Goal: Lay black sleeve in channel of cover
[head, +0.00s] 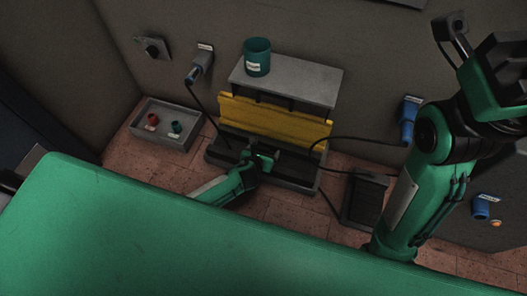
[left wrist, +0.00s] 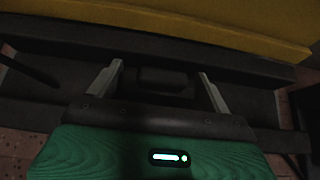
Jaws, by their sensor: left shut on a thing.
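My left gripper (head: 264,158) is low at the front of the bench fixture, just before the yellow panel (head: 275,122). In the left wrist view its two grey fingers (left wrist: 161,88) stand either side of a small dark block, which looks like the black sleeve (left wrist: 162,78). The gripper is shut on it. A long dark strip, perhaps the cover with its channel (left wrist: 245,64), runs across behind the block, below the yellow panel (left wrist: 220,22). It is too dark to tell whether the sleeve touches it. My right arm is raised at the right; its gripper is not clearly seen.
A grey shelf (head: 305,80) with a green cup (head: 257,57) overhangs the yellow panel. A grey tray (head: 143,143) with a red and a green piece is at the left. Dark cables run to the fixture from both sides. A dark bin (head: 366,200) stands at the right.

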